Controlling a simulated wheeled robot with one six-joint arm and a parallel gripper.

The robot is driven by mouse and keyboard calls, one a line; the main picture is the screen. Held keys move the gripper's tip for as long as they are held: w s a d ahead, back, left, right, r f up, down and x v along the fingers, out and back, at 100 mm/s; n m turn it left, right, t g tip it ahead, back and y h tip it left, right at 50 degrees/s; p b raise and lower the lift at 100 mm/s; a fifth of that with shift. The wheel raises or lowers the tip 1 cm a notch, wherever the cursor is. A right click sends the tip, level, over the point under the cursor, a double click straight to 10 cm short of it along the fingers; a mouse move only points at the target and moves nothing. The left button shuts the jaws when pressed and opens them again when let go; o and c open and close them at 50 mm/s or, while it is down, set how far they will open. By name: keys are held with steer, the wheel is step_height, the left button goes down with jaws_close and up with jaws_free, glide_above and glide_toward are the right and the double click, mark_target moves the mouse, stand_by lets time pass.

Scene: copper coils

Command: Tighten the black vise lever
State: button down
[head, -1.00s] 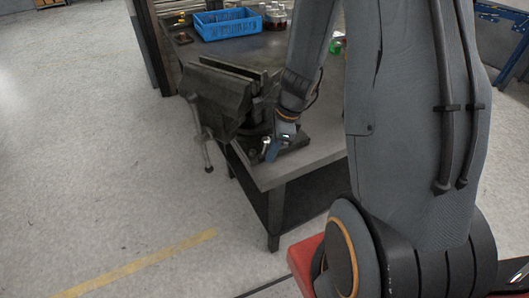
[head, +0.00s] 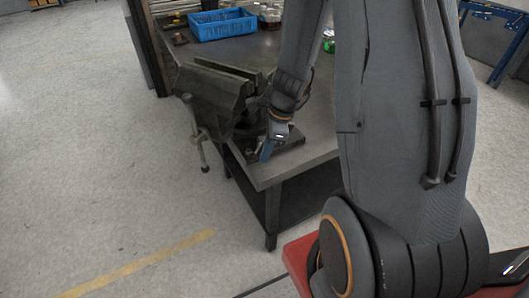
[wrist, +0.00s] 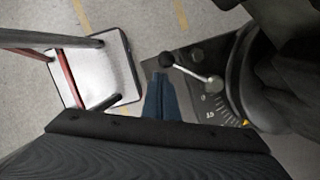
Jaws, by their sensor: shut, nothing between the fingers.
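The dark grey vise (head: 212,92) stands on the corner of the workbench. In the wrist view, a small lever with a black ball knob (wrist: 166,59) and a silver rod runs to a hub (wrist: 216,83) above a marked dial at the vise's base. My gripper (wrist: 160,80) is shut and empty, its blue fingertips just below the knob in the picture; I cannot tell if they touch. In the head view, my gripper (head: 265,154) points down beside the vise base at the bench corner, and the lever is not clearly visible there.
The vise's long clamping handle (head: 202,150) hangs off its left side. A blue crate (head: 222,25) and several jars stand at the back of the workbench (head: 300,165). Open floor lies left of the bench, with a yellow line (head: 140,263).

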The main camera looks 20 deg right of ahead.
steer(key=shift+s+d+f, duration=0.15)
steer(key=shift+s+d, duration=0.2)
steer(key=shift+d, duration=0.3)
steer(key=shift+s+d+f, duration=0.15)
steer(key=shift+s+d, duration=0.2)
steer(key=shift+d, duration=0.25)
steer(key=shift+s+d+r, duration=0.2)
steer(key=shift+d+r, duration=0.2)
steer(key=shift+r, duration=0.2)
steer(key=v, duration=0.8)
steer(key=shift+s+r+b, duration=0.2)
steer(key=shift+r+b, duration=0.15)
steer(key=shift+b, duration=0.05)
steer(key=shift+s+d+r+m+t+b, duration=0.25)
steer(key=shift+r+b, duration=0.45)
steer(key=shift+b, duration=0.85)
steer(key=shift+w+r+m+t+b, duration=0.1)
steer(key=shift+r+m+b, duration=0.45)
steer(key=shift+b, duration=1)
steer(key=shift+r, duration=0.15)
